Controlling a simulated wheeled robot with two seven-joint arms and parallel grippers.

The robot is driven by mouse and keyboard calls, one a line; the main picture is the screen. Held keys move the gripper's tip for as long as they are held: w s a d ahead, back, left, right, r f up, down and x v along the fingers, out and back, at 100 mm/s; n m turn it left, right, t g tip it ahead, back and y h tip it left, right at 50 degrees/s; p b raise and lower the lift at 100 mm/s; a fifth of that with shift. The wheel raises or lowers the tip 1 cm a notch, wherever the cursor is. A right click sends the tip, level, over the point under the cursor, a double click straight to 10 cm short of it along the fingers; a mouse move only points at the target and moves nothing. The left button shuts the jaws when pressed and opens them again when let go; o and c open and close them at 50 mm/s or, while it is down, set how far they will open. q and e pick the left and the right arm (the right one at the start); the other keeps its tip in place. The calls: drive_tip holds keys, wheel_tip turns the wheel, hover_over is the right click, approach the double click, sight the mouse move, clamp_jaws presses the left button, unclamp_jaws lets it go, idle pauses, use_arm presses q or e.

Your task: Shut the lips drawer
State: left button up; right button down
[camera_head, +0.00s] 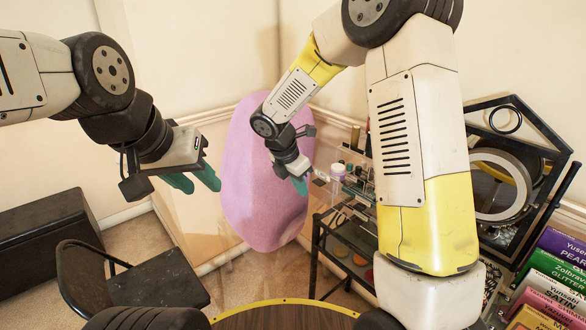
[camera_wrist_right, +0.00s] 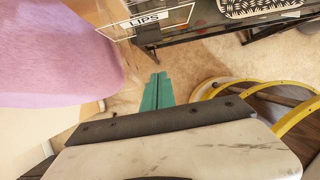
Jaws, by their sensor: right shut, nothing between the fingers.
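The lips drawer (camera_wrist_right: 115,12) is a clear box at the top of the right wrist view, with a white label reading LIPS (camera_wrist_right: 146,19) on its front. Its label end projects beside the black stand's edge; how far it is pulled out is hard to tell. In the head view the drawer is mostly hidden behind my right gripper and arm. My right gripper (camera_head: 302,186) is shut and empty, its teal fingertips together (camera_wrist_right: 157,76) just below the label in the wrist view, apart from the drawer. My left gripper (camera_head: 195,181) hangs empty at the left, fingers apart.
A black glass-topped stand (camera_head: 345,235) with cosmetics (camera_head: 345,170) stands right of centre. A pink rounded panel (camera_head: 255,160) is behind my right gripper. A dark chair (camera_head: 150,280), a round yellow-rimmed stool (camera_head: 280,318), a ring mirror (camera_head: 500,185) and colourful boxes (camera_head: 550,270) surround it.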

drive_tip(key=shift+w+d+r, duration=0.2)
drive_tip(key=shift+w+d, duration=1)
drive_tip(key=shift+d, duration=0.3)
approach(347, 173)
drive_tip(key=x, duration=0.5)
drive_tip(key=shift+s+a+f, duration=0.2)
drive_tip(key=shift+s+a, duration=0.05)
drive_tip(key=shift+a, duration=0.15)
drive_tip(key=shift+w+d+r, duration=0.1)
drive_tip(key=shift+w+d, duration=0.1)
drive_tip(key=shift+d, duration=0.1)
